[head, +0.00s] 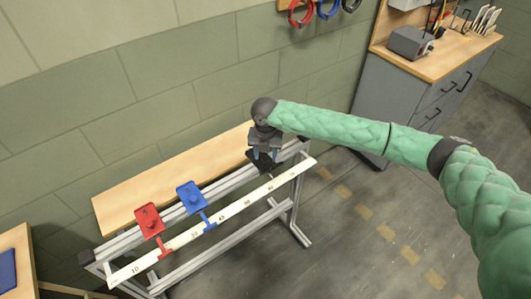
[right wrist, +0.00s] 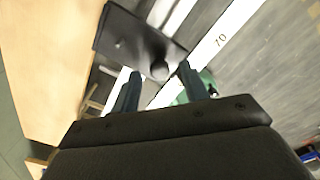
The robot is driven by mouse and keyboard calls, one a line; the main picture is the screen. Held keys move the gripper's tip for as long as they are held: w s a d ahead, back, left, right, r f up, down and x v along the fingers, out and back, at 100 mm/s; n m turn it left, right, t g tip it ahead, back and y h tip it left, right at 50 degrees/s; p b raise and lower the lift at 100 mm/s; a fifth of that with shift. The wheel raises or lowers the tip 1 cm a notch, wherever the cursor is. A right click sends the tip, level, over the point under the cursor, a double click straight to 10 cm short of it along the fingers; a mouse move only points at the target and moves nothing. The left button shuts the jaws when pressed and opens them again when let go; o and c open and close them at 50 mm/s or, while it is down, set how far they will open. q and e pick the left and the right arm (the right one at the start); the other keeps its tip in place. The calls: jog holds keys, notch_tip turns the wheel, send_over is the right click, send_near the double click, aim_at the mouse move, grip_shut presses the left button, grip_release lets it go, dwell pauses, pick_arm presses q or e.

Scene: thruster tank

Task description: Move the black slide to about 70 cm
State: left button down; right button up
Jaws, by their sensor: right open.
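The black slide (head: 261,161) sits on the metal rail toward its right end, partly hidden under my right gripper in the head view. In the right wrist view the black slide (right wrist: 130,38) is a dark plate with a round knob (right wrist: 159,69). My right gripper (head: 266,156) is open, with its two fingertips on either side of the knob; whether they touch it I cannot tell. The white scale strip (head: 235,209) runs along the rail's front. Its 70 mark shows in the right wrist view (right wrist: 220,40), to the right of the slide. My left gripper is not in view.
A blue slide (head: 191,196) and a red slide (head: 149,219) sit further left on the same rail. A wooden shelf (head: 165,180) runs behind the rail against the green wall. A grey cabinet (head: 405,95) stands at the back right. The floor at right is clear.

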jog(key=shift+f, duration=0.4)
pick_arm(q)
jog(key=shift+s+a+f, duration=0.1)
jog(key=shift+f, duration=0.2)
pick_arm(e)
jog(key=shift+c, duration=0.3)
